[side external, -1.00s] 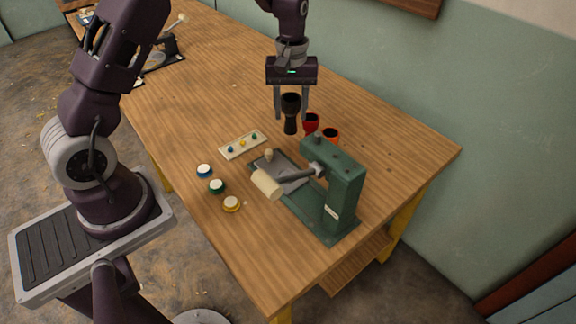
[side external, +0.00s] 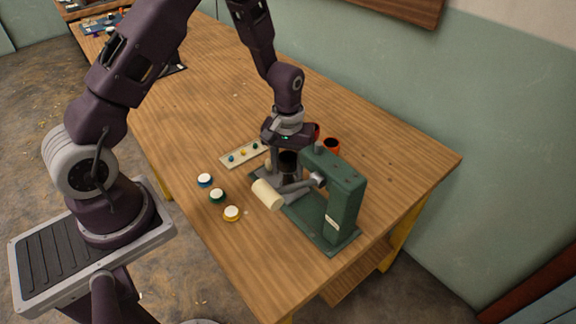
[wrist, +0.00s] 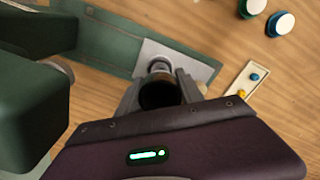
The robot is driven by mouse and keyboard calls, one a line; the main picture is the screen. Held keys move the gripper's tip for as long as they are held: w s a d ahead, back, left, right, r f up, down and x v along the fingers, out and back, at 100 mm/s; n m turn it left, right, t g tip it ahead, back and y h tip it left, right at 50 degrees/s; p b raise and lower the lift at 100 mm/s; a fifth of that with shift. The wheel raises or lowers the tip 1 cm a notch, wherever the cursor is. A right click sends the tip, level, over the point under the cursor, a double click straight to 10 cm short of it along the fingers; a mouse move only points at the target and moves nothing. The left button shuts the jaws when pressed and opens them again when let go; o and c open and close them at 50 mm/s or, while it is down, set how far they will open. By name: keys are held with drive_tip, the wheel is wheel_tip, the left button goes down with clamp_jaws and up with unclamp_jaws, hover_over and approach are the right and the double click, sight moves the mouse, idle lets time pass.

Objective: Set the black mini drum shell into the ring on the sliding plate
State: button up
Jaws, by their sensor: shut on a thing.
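The black mini drum shell (side external: 289,163) is in my gripper, above the sliding plate of the green press. In the wrist view its dark open top (wrist: 160,94) shows between the two fingers. My gripper (wrist: 165,88) is shut on the shell; in the side view the fingers are partly hidden by the press. The grey sliding plate (wrist: 199,63) lies under the shell and extends past it.
The green press (side external: 346,197) with its pale-headed lever (side external: 267,194) stands close beside my gripper. A strip with coloured pegs (side external: 240,154) and several white-topped lids (side external: 217,195) lie left.

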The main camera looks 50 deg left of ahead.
drive_tip(key=shift+f, duration=0.25)
drive_tip(key=o, duration=1.4)
drive_tip(key=shift+f, duration=0.1)
drive_tip(key=shift+o, duration=0.2)
drive_tip(key=s+d+r+m+t, duration=0.1)
drive_tip(key=s+r, duration=0.2)
drive_tip(key=r, duration=0.8)
drive_tip(key=s+d+r+m+t, duration=0.1)
drive_tip(key=s+r, duration=0.1)
drive_tip(key=r, duration=1)
drive_tip(key=s+d+r+m+t, duration=0.1)
drive_tip(key=s+r+m, duration=0.1)
drive_tip(key=s, duration=0.6)
drive_tip(key=s+d+r+m+t, duration=0.1)
drive_tip(key=s+r+m+t, duration=0.1)
drive_tip(key=s, duration=0.7)
wheel_tip(320, 180, up, 2)
drive_tip(key=shift+s+r+m+t, duration=0.2)
drive_tip(key=shift+m+t, duration=0.1)
drive_tip(key=shift+m, duration=0.3)
